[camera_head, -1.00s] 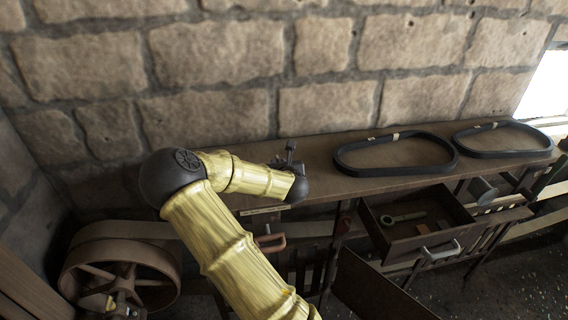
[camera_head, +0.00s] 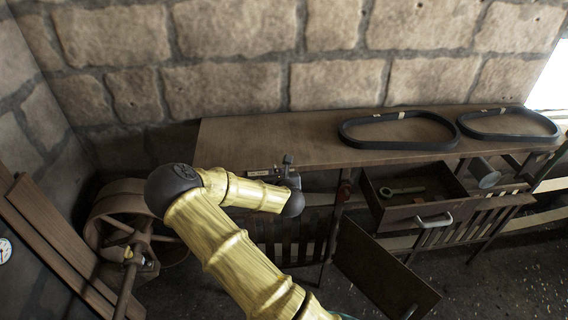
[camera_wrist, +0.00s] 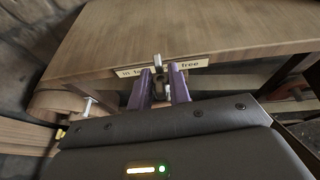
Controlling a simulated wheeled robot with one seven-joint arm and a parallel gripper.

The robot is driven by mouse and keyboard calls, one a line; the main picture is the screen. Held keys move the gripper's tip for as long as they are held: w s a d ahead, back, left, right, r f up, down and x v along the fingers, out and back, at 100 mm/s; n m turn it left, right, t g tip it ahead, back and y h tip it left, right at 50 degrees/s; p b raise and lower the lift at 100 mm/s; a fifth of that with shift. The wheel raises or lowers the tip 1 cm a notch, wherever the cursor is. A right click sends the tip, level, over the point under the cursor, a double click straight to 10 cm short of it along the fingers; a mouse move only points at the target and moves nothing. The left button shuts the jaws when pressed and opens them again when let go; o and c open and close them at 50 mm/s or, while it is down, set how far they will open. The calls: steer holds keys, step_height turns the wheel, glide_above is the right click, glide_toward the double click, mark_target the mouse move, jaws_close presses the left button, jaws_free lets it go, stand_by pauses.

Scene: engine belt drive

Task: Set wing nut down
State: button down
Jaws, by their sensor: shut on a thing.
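My gripper (camera_wrist: 164,92) is at the front edge of the wooden bench (camera_wrist: 200,45), with two purple fingers pointing toward it in the wrist view. The fingers are shut on a small grey piece, the wing nut (camera_wrist: 158,66), whose upper part shows between the tips; its lower part is partly hidden. In the head view my gripper (camera_head: 287,170) is small and dark at the bench's front edge, left of the open drawer. The wing nut cannot be made out clearly there.
Two black belts (camera_head: 398,143) (camera_head: 510,138) lie on the bench's right half; its left half is bare. An open drawer (camera_head: 410,211) holds a wrench (camera_head: 402,190). A cabinet door (camera_head: 378,268) hangs open below. A large pulley wheel (camera_head: 125,235) stands at left.

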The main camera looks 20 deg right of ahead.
steer(key=s+a+f+y, duration=0.1)
steer(key=s+a+f, duration=0.2)
steer(key=s+f, duration=0.2)
steer(key=s+a+f+n, duration=0.1)
steer(key=s+a+f, duration=0.3)
steer(key=f, duration=0.6)
steer(key=s+a+f+n+y, duration=0.1)
steer(key=s+a+f, duration=0.2)
steer(key=s+f, duration=0.3)
steer(key=shift+s+a+f+y, duration=0.2)
steer(key=shift+f+y, duration=0.1)
steer(key=shift+f, duration=0.55)
